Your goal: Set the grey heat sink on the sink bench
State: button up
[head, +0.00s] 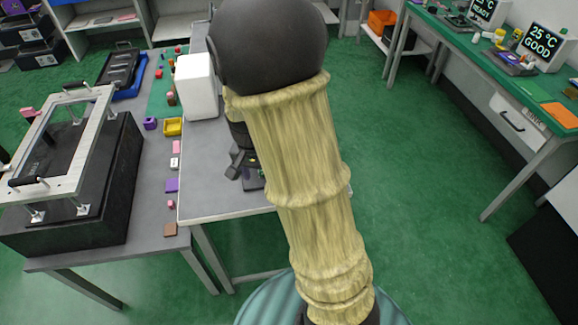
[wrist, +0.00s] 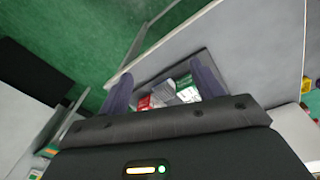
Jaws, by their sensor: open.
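My gripper (head: 240,163) is over the grey table in the head view, mostly hidden behind my arm. In the wrist view my gripper (wrist: 161,74) is open, its two dark fingers apart. A small grey block that looks like the heat sink (wrist: 164,92) shows between the fingers, on or beside a dark board with red, white and green parts. Whether the fingers touch it I cannot tell. The sink bench (head: 492,71), with a green top and a label that seems to read SINK, stands at the right in the head view.
A white box (head: 195,86) stands on the grey table (head: 205,190) close to my gripper. A black fixture with a metal frame (head: 75,150) is at the left. Monitors and an orange sheet (head: 561,115) are on the sink bench. Open green floor lies between the tables.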

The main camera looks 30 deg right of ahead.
jog(key=w+d+m+g+h+p, duration=0.2)
jog(key=w+m+h, duration=0.4)
jog(key=w+m, duration=0.7)
jog(key=shift+d+f+p, duration=0.15)
jog(key=shift+d+p, duration=0.1)
jog(key=shift+p, duration=0.1)
jog(key=shift+d+f, duration=0.1)
jog(key=p+x, duration=0.2)
jog(key=x, duration=0.9)
jog(key=shift+s+d+f, duration=0.1)
jog(key=shift+s+d, duration=0.05)
jog(key=shift+d, duration=0.05)
jog(key=p+x, duration=0.1)
jog(key=x, duration=0.4)
jog(key=shift+s+d+f, duration=0.15)
jog(key=shift+d+f, duration=0.05)
jog(key=shift+f, duration=0.05)
